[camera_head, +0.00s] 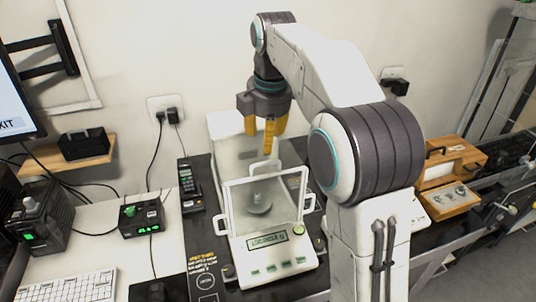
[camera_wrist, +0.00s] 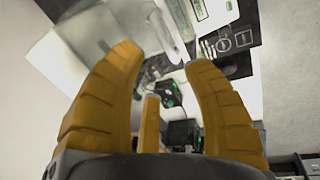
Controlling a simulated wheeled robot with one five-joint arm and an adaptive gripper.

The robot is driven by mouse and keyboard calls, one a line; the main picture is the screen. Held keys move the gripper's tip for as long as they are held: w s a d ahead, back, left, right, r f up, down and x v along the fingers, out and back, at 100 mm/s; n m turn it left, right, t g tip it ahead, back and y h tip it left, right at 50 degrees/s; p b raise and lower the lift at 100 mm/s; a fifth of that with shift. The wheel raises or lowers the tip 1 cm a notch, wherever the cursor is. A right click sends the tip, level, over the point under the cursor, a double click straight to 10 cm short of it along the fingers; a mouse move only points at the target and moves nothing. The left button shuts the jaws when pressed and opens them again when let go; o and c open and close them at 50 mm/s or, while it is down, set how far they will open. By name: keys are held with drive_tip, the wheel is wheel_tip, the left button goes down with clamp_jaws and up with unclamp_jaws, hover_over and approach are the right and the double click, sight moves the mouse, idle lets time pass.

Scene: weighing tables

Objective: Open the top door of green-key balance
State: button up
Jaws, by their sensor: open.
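The green-key balance (camera_head: 280,266) stands on a dark mat, with a lit green display and green keys on its white front. Its clear draft shield (camera_head: 234,205) has a white-framed front pane and white side handles, with a round pan inside. My gripper (camera_head: 266,138), with orange fingers, points down over the rear top of the shield. The fingers are apart with nothing gripped. In the wrist view, a pale bar-like part (camera_wrist: 170,32) lies beyond the spread fingertips (camera_wrist: 163,57). I cannot tell whether the fingers touch the top door, and its edges are unclear behind them.
A black handset (camera_head: 187,180) lies left of the balance. A small black box with a green readout (camera_head: 141,219) and a keyboard (camera_head: 72,287) are farther left. A wooden box (camera_head: 450,165) stands right of my arm. The wall is close behind the balance.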

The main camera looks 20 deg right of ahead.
sight(265, 159)
drive_tip(key=shift+w+f+n+b, duration=0.2)
drive_tip(key=shift+f+n, duration=0.2)
drive_tip(key=shift+f, duration=0.85)
drive_tip(key=shift+w+f+n+b, duration=0.15)
drive_tip(key=shift+f+n, duration=0.25)
drive_tip(key=shift+f, duration=0.8)
drive_tip(key=shift+w+f+n+b, duration=0.15)
drive_tip(key=shift+f+n, duration=0.25)
drive_tip(key=shift+f, duration=0.85)
drive_tip(key=shift+c, duration=0.2)
clamp_jaws()
